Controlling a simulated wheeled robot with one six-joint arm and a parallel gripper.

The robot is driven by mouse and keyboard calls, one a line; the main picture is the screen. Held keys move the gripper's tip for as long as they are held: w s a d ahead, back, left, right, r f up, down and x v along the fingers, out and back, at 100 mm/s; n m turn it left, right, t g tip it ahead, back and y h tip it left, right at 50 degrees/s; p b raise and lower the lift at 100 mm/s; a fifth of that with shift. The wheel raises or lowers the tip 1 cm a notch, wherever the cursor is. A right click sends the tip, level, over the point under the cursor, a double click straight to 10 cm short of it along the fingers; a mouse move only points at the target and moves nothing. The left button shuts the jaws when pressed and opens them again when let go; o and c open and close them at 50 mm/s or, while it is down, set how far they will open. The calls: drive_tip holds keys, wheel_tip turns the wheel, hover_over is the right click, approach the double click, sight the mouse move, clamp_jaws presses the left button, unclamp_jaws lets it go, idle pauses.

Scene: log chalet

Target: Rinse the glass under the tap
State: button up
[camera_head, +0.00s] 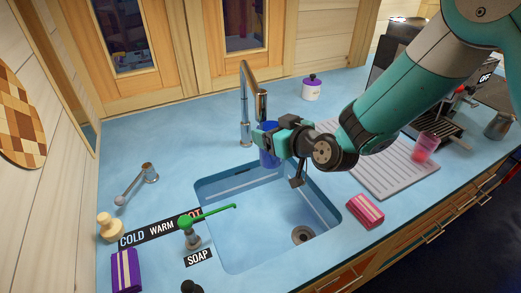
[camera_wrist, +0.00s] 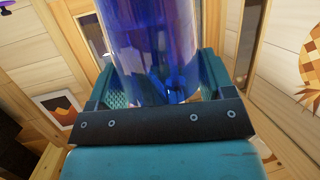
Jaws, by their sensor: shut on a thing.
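A blue see-through glass (camera_head: 269,158) is held by my gripper (camera_head: 270,137) over the back edge of the sink (camera_head: 327,199). The glass looks roughly upright in the head view. In the wrist view the blue glass (camera_wrist: 155,45) fills the space between the two teal fingers. The metal tap (camera_head: 245,103) stands behind the sink, its spout hanging just above my gripper and the glass. I cannot make out any running water. A metal lever (camera_head: 148,173) stands left of the sink, behind a COLD WARM HOT label (camera_head: 150,233).
A green-topped soap dispenser (camera_head: 190,234) stands at the sink's left edge, its spout reaching over the basin. A pink sponge (camera_head: 366,211) lies right of the sink. A pink glass (camera_head: 424,147) stands by the ribbed drainboard (camera_head: 385,175). A white jar (camera_head: 312,90) stands behind.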

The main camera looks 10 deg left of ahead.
drive_tip(key=d+b, duration=0.2)
drive_tip(key=s+d+b, duration=0.1)
drive_tip(key=d+b, duration=0.1)
drive_tip(key=d, duration=0.1)
drive_tip(key=shift+b, duration=0.3)
drive_tip(key=shift+d+r, duration=0.1)
drive_tip(key=shift+d, duration=0.05)
idle(1.0)
drive_tip(key=d+r+b, duration=0.1)
drive_tip(key=d+r, duration=0.3)
drive_tip(key=shift+s+d+b, duration=0.4)
drive_tip(key=shift+s, duration=0.05)
drive_tip(key=shift+f, duration=0.1)
idle(0.7)
